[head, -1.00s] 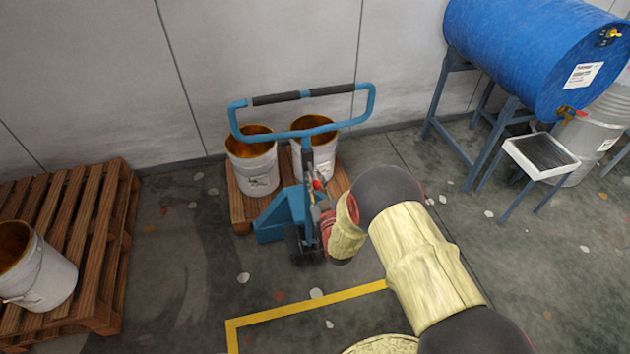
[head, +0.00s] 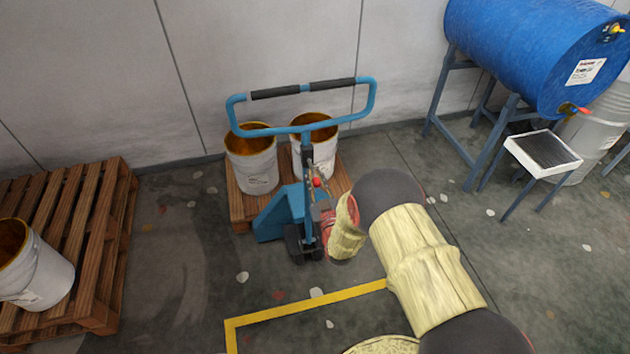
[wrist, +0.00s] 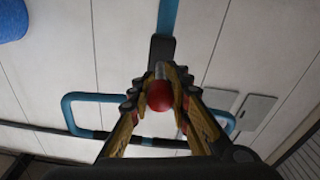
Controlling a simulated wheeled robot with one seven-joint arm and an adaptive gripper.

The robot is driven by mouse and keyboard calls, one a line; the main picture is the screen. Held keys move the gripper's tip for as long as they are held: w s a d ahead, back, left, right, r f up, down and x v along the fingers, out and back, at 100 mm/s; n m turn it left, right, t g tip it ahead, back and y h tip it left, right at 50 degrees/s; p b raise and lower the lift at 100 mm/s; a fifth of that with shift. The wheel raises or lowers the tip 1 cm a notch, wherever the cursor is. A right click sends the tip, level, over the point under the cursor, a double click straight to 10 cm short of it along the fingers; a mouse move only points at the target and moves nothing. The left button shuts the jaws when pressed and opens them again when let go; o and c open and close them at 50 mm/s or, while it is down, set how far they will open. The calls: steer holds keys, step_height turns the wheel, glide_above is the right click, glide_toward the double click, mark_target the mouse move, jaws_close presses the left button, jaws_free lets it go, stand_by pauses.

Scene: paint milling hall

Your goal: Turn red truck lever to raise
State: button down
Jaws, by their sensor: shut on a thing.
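The blue pallet truck (head: 279,216) stands in the middle of the head view, with its upright handle loop (head: 232,118) and black grips above. The red lever knob (head: 316,183) is on the near side of its mast. In the wrist view, the red knob (wrist: 159,96) sits between the fingertips of my gripper (wrist: 160,78), which is shut on the lever. The lever's grey stem shows just beyond the knob. In the head view my gripper is mostly hidden behind my yellow-sleeved wrist, close to the mast.
The truck stands at a small wooden pallet (head: 237,205) with two white buckets (head: 254,172). A larger pallet (head: 118,215) with a bucket (head: 40,272) is at left. A blue drum (head: 520,50) on a stand is at right. Open floor lies in front.

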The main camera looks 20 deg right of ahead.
steer(key=shift+w+f+t+b, duration=0.2)
steer(key=shift+f+t+b, duration=1.2)
steer(key=shift+b, duration=3.05)
steer(key=b, duration=0.1)
steer(key=t+b, duration=0.1)
steer(key=shift+w+f+t+b, duration=0.25)
steer(key=shift+f+t+b, duration=0.05)
steer(key=shift+b, duration=0.05)
steer(key=shift+t, duration=0.3)
steer(key=c, duration=1.7)
jaws_free()
steer(key=shift+w, duration=0.1)
steer(key=shift+c, duration=0.2)
steer(key=shift+o, duration=0.6)
steer(key=v, duration=1.2)
